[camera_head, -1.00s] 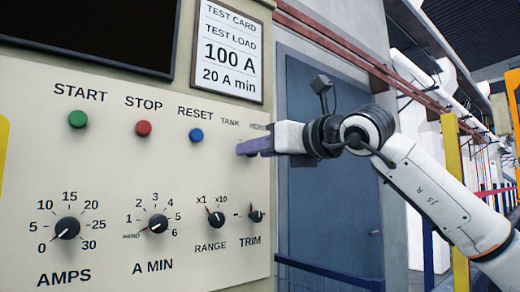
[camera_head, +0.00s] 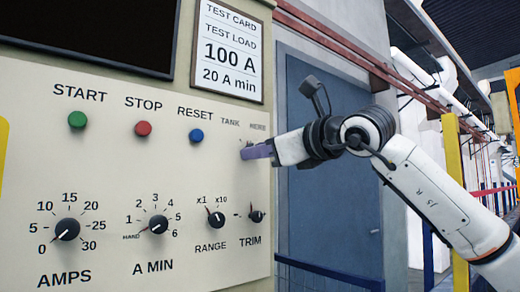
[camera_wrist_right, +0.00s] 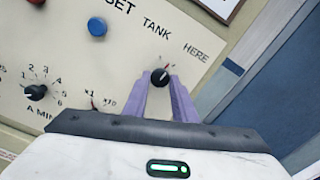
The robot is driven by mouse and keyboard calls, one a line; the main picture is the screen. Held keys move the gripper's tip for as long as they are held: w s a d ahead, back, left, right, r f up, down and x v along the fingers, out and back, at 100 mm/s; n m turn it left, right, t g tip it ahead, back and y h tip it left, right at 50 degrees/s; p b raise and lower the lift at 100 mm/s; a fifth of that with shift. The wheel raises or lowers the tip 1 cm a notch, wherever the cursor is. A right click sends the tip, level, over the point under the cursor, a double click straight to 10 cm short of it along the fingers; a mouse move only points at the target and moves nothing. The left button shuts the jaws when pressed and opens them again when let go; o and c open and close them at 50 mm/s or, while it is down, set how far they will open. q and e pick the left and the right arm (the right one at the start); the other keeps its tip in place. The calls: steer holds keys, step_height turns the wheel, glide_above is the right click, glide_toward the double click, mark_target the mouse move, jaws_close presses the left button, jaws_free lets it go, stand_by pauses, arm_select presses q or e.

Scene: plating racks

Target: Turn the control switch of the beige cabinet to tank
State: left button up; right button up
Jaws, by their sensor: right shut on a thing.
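The control switch (camera_wrist_right: 160,76) is a small black knob with a white mark, below the words TANK (camera_wrist_right: 158,27) and HERE (camera_wrist_right: 195,52) on the beige cabinet (camera_head: 120,190). The mark looks tilted up and to the right in the right wrist view, but its exact setting is hard to tell. My right gripper (camera_head: 250,152) has its purple fingers at both sides of the knob and is shut on it. In the head view the fingers hide the knob. My left gripper is not in view.
Green START (camera_head: 77,119), red STOP (camera_head: 143,129) and blue RESET (camera_head: 196,136) buttons sit left of the switch. The TRIM knob (camera_head: 257,216) is close below my gripper. A blue door (camera_head: 325,200) stands to the right of the cabinet.

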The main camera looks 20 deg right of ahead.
arm_select(q)
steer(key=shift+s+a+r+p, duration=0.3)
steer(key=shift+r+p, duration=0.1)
steer(key=shift+p, duration=0.45)
arm_select(e)
steer(key=n, duration=0.7)
steer(key=shift+r+n, duration=0.1)
steer(key=shift+n, duration=0.2)
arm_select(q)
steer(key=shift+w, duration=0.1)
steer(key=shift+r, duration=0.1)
arm_select(e)
steer(key=o, duration=1)
steer(key=shift+o, duration=0.2)
steer(key=shift+d, duration=0.1)
